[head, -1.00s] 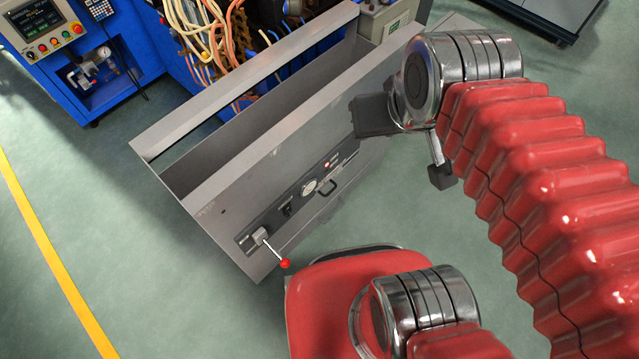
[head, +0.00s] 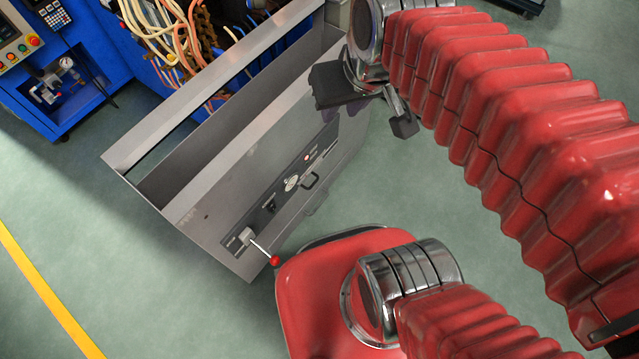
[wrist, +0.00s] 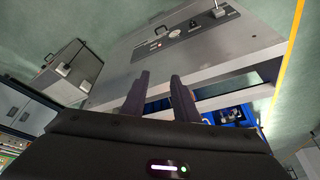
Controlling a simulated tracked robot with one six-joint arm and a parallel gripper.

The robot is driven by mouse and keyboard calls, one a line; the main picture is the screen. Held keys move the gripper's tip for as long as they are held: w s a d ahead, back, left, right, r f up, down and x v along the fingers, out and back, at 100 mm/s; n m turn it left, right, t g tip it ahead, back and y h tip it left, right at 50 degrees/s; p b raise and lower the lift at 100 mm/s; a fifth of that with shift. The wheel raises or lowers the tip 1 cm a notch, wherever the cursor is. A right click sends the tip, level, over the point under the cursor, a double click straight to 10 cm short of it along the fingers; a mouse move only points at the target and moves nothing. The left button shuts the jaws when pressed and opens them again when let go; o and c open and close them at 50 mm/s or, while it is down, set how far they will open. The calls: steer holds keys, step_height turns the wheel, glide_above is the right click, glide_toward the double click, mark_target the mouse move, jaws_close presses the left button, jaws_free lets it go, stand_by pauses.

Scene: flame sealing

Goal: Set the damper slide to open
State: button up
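A grey control strip (head: 288,192) runs along the front face of a grey metal trough (head: 225,180). At its lower left is a lever with a red ball (head: 275,261) on a light block. Further along are a small black switch (head: 270,205), a round dial (head: 291,183) and a black handle (head: 310,181). I cannot tell which fitting is the damper slide. My gripper (head: 342,88) is at the strip's upper right end, apart from these fittings. In the wrist view my gripper (wrist: 160,97) has its two dark fingers apart with nothing between; the dial (wrist: 174,34) lies beyond them.
A blue cabinet (head: 65,90) with pipes and cables stands behind the trough at upper left. My red body part fills the lower middle in the head view. A grey box (wrist: 72,72) stands left in the wrist view. Green floor (head: 100,200) is clear left, with a yellow line.

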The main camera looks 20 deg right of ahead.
mark_target(316, 176)
steer(key=w+d+f+m+g+y, duration=0.1)
steer(key=w+d+f+g+y, duration=0.15)
steer(key=w+f, duration=0.45)
steer(key=w+d+f+g+y, duration=0.1)
steer(key=w+d+f+y, duration=0.25)
steer(key=f, duration=0.75)
steer(key=w+d+f+m+g+y, duration=0.1)
steer(key=w+d+f+y, duration=0.25)
steer(key=f, duration=0.55)
steer(key=s+d+f+m+t+y, duration=0.1)
steer(key=f+t, duration=0.3)
steer(key=f, duration=1.1)
steer(key=s+d+f+m+t+y, duration=0.2)
steer(key=s+f+m+t, duration=0.2)
steer(key=f, duration=1.1)
steer(key=shift+f, duration=0.4)
steer(key=shift+w+a+y, duration=0.1)
steer(key=shift+a+y, duration=0.05)
steer(key=shift+y, duration=0.1)
steer(key=x, duration=1.3)
steer(key=shift+w+a, duration=0.2)
steer(key=shift+a, duration=0.05)
steer(key=shift+c, duration=0.2)
